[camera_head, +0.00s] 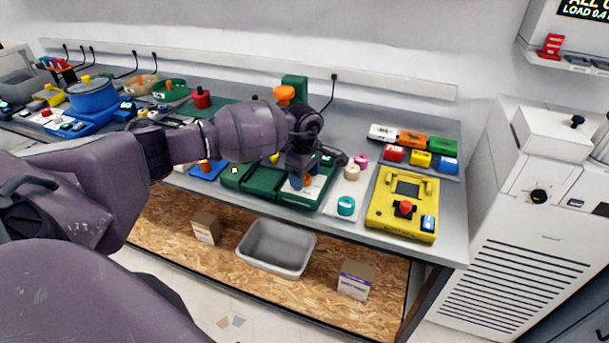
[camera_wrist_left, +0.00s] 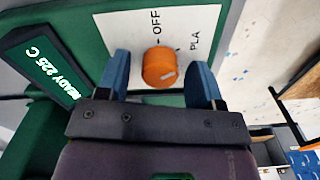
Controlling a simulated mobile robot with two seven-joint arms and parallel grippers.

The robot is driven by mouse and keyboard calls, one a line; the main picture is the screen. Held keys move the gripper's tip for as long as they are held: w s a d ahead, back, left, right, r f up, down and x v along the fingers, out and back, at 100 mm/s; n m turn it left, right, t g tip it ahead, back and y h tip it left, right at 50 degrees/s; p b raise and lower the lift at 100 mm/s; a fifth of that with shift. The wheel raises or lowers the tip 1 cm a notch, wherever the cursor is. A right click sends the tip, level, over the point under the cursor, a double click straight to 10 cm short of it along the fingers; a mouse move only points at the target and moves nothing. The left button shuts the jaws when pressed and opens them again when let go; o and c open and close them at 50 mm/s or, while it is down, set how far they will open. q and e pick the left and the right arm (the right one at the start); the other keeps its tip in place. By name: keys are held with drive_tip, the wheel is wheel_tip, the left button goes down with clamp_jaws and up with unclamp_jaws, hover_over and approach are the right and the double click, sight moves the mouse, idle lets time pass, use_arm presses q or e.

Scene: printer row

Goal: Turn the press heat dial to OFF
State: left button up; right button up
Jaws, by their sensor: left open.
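The orange heat dial (camera_wrist_left: 159,68) stands out from a white label plate (camera_wrist_left: 205,22) marked OFF and PLA. A pale mark shows on the dial's face, but which label it points to is unclear. The dial belongs to the green press (camera_head: 252,187), whose screen (camera_wrist_left: 48,72) reads READY 225 C. My left gripper (camera_wrist_left: 160,82) is open, with one blue finger on each side of the dial and visible gaps between. In the head view my left gripper (camera_head: 301,183) hangs over the press panel and partly hides the dial. My right gripper is not in view.
Right of the press stand small spools (camera_head: 346,205) and a yellow box (camera_head: 386,222) with a red button. Colored blocks (camera_head: 412,138) sit behind it. A blue pot (camera_head: 91,97) stands far left. A grey bin (camera_head: 276,247) is on the shelf below.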

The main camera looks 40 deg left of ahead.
use_arm(q)
drive_tip(key=c, duration=0.9)
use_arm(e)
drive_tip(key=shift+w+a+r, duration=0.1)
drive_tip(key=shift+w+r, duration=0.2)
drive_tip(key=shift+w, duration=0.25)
